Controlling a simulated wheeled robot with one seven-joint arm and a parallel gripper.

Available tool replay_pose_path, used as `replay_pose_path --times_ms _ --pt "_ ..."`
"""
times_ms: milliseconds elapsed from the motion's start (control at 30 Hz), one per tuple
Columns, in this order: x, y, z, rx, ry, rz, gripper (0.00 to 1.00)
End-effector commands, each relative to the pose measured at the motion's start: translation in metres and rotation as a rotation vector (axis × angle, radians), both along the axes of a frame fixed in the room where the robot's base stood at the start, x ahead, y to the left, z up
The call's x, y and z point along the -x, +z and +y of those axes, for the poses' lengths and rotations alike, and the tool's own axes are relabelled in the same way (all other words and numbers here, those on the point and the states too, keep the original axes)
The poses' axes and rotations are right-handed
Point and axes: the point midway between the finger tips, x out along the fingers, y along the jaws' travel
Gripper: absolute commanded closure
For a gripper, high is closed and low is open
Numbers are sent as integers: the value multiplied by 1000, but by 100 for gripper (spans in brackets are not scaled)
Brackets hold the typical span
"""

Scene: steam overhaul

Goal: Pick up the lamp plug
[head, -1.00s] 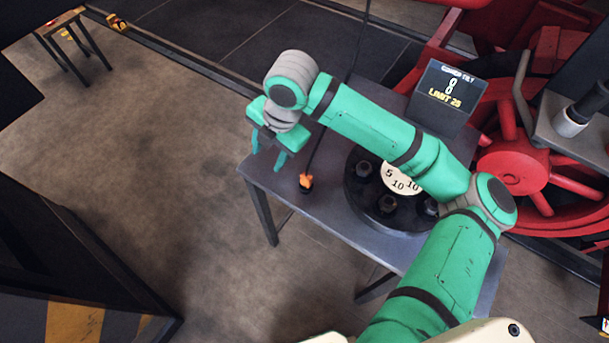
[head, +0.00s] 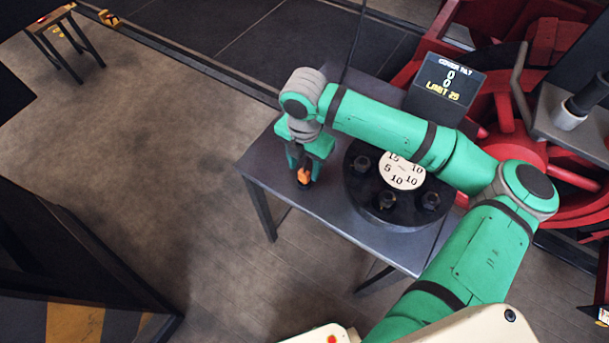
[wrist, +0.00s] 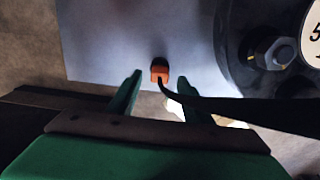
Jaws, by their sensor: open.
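The lamp plug (head: 304,177) is a small orange piece with a dark base, standing on the grey table near its left side. It also shows in the wrist view (wrist: 159,72), with a black cable curving from it to the right. My gripper (head: 304,172) is over the plug in the head view. In the wrist view my gripper (wrist: 156,84) is open, with one finger on each side of the plug's line. The plug lies just beyond the fingertips there, and no contact shows. The gripper partly hides the plug in the head view.
A round black cover with bolts (head: 388,208) and a white number dial (head: 402,170) sits on the table (head: 340,225) to the right of the plug. A display box (head: 444,88) stands behind it. Red wheel machinery (head: 555,165) is at the right.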

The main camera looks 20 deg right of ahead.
Motion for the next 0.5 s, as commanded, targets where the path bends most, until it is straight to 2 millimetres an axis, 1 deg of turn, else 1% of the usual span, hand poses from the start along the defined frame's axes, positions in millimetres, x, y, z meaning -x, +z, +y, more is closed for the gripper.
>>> replay_pose_path --times_ms 33,100,233,333,500 --pt "1 -8 0 0 0 4 55" --pt "0 -19 0 0 0 2 55" --pt "0 -33 0 -1 -1 2 55" --pt "0 -38 0 0 -1 1 55" --pt "0 -39 -1 0 -2 0 55"
